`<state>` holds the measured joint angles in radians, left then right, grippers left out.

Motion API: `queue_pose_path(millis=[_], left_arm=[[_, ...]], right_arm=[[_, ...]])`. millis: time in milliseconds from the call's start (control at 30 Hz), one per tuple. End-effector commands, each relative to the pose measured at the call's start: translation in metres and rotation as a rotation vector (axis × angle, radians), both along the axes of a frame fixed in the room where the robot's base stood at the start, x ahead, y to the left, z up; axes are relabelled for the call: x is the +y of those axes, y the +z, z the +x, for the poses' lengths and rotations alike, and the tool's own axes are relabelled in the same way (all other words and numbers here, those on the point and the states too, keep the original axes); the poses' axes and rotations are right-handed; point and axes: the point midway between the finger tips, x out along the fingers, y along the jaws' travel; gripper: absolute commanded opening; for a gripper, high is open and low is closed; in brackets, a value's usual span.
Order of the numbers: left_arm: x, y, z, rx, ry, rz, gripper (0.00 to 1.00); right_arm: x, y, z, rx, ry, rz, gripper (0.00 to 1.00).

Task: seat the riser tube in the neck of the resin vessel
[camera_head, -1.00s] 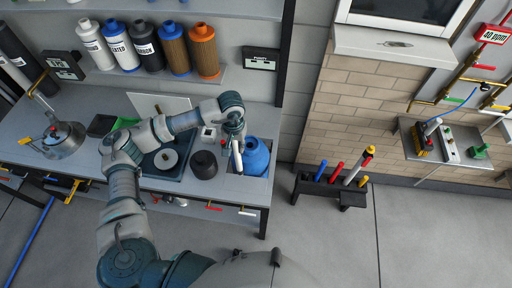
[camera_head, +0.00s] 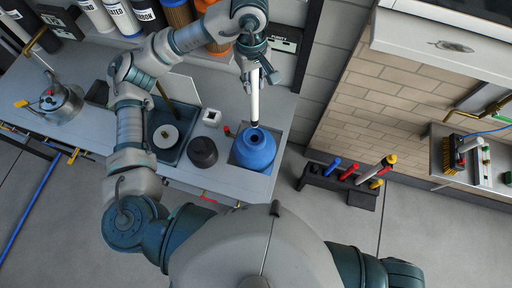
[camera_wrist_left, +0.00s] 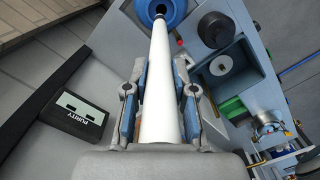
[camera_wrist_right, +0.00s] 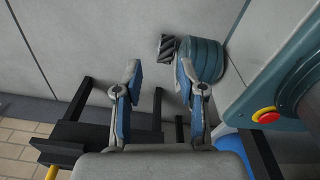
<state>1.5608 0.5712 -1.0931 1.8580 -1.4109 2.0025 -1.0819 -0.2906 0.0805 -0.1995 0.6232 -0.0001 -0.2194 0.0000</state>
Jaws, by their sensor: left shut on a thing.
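The white riser tube (camera_head: 255,104) is held by my left gripper (camera_head: 254,72), which is shut around its upper part. The tube's dark lower end points at the neck of the blue resin vessel (camera_head: 256,153) and appears just short of the dark opening in the head view. In the left wrist view, the tube (camera_wrist_left: 160,80) runs between the fingers of my left gripper (camera_wrist_left: 160,95), and its far end overlaps the vessel (camera_wrist_left: 172,14). The exact gap is hard to tell. My right gripper (camera_wrist_right: 158,85) is open and empty in the right wrist view.
A black round cap (camera_head: 203,152) and a small white box (camera_head: 211,117) sit left of the vessel. A dark tray (camera_head: 165,155) holds a white disc. The vessel stands near the bench's right end. A floor rack (camera_head: 335,185) with coloured tubes stands to the right.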

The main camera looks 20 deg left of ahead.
Motion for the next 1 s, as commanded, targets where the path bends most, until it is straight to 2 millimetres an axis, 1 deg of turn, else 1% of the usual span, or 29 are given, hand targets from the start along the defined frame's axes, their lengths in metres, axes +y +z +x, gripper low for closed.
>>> queue_pose_path(millis=[67,167,267,400,467,567,700,800,900,1000], left_arm=[[-0.001,-0.004,-0.004,0.002,0.014,0.003,0.0],[-0.001,-0.024,-0.006,0.005,0.018,0.003,0.0],[-0.001,-0.054,-0.006,0.008,0.018,0.002,0.0],[-0.002,-0.097,-0.004,0.01,0.018,0.001,0.0],[-0.002,-0.115,-0.004,0.011,0.018,0.002,0.0],[-0.001,-0.144,-0.005,0.011,0.019,0.003,0.0],[-0.001,-0.183,-0.005,0.009,0.02,0.004,0.0],[-0.001,-0.207,-0.006,0.007,0.019,0.004,0.0],[-0.001,-0.224,-0.005,0.004,0.019,0.004,0.0],[-0.001,-0.233,-0.004,0.004,0.018,0.003,0.0]], right_arm=[[0.0,-0.001,0.003,-0.004,0.0,0.0,0.4],[0.0,-0.002,0.004,-0.004,0.0,0.0,0.4],[0.0,-0.003,-0.005,0.006,0.0,0.0,0.4],[-0.001,-0.003,-0.022,0.031,0.0,-0.002,0.4],[-0.001,-0.003,-0.026,0.035,0.0,-0.003,0.4],[-0.001,-0.002,-0.023,0.032,0.0,-0.002,0.4],[0.0,0.004,-0.01,0.015,0.0,-0.001,0.4],[0.0,0.006,-0.002,0.002,0.0,0.001,0.4],[0.0,0.008,-0.001,0.001,0.0,0.001,0.4],[0.0,0.008,-0.003,0.003,0.001,0.0,0.4]])
